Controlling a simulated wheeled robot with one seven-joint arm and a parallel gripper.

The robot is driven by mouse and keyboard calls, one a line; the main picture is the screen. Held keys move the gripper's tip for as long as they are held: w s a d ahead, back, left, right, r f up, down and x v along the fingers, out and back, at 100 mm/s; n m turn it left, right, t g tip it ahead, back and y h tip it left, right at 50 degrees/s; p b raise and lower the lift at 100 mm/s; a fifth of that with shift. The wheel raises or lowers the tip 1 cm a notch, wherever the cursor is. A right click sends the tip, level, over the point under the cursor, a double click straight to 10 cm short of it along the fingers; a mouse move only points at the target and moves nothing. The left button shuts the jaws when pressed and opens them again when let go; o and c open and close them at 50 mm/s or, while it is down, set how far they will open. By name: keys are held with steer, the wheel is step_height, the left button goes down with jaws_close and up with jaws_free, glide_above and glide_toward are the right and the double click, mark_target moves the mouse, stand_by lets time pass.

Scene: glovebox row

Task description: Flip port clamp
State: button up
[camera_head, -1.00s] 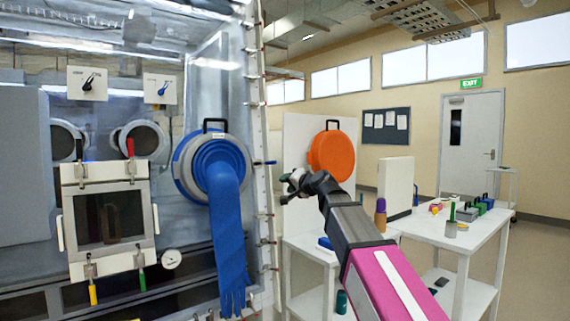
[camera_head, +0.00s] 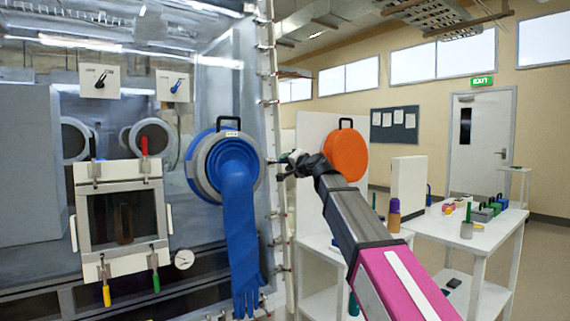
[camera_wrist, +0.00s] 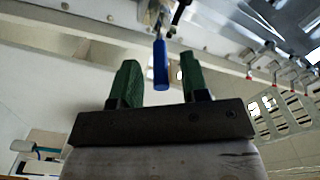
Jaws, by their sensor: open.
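The clamp with a blue handle (camera_wrist: 160,65) shows in the wrist view. It hangs from the pale frame edge above, and its lower end lies between my gripper's fingertips. My gripper (camera_wrist: 158,78) has two green fingers standing apart, with gaps on both sides of the handle. In the head view my gripper (camera_head: 281,167) is at the right edge of the glovebox, just right of the blue glove port (camera_head: 227,165). There the blue handle is hardly distinguishable behind the gripper.
A square door (camera_head: 124,216) at left has clamps with black, red, yellow and green handles. An orange round cover (camera_head: 345,155) stands behind my arm. White tables (camera_head: 480,237) with small items stand at right. Several red-tipped clamps (camera_wrist: 276,84) line the frame edge.

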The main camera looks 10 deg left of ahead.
steer(key=shift+x, duration=1.05)
steer(key=shift+s, duration=0.1)
jaws_close()
steer(key=shift+d, duration=0.1)
